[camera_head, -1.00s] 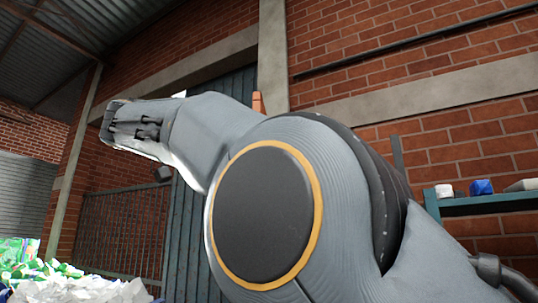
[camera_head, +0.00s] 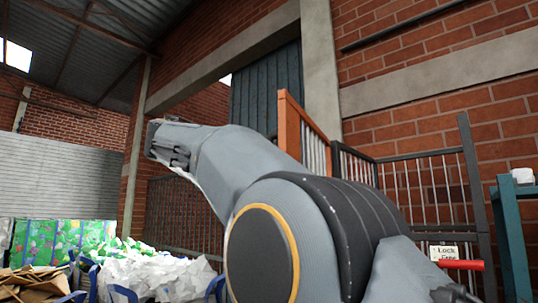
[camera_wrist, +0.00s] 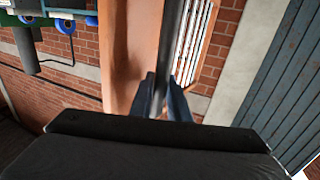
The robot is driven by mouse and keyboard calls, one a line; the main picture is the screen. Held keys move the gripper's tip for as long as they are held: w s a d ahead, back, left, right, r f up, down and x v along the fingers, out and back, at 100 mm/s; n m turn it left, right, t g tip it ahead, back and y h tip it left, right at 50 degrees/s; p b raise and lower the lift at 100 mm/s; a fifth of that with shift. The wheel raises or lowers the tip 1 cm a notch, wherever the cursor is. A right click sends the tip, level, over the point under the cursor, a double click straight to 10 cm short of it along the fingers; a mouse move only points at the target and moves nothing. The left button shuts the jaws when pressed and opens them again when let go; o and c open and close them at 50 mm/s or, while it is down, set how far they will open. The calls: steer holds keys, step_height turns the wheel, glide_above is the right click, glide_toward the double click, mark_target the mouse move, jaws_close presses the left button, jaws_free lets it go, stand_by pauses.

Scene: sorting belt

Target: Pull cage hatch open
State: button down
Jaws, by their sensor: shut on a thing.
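The cage hatch (camera_head: 290,122) has an orange frame with pale bars and stands upright behind my arm in the head view. In the wrist view its orange frame (camera_wrist: 130,45) is close, with white bars to the right. My gripper (camera_wrist: 164,95) points at it, with its two fingers shut on a dark grey bar (camera_wrist: 172,40) beside the orange frame. Whether this bar is the hatch's handle or part of its edge I cannot tell. My arm covers the lower part of the hatch there.
Dark cage fencing (camera_head: 425,188) runs right of the hatch, with a "Lock Free" sign (camera_head: 443,253) and a red bar (camera_head: 460,265). A blue-green stand (camera_head: 512,225) is at far right. Bags of white waste (camera_head: 160,275) and a green bale (camera_head: 62,240) fill the lower left.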

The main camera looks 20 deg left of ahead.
steer(key=c, duration=1.7)
jaws_free()
steer(key=shift+w, duration=0.15)
steer(key=shift+v, duration=4)
steer(key=shift+d, duration=0.1)
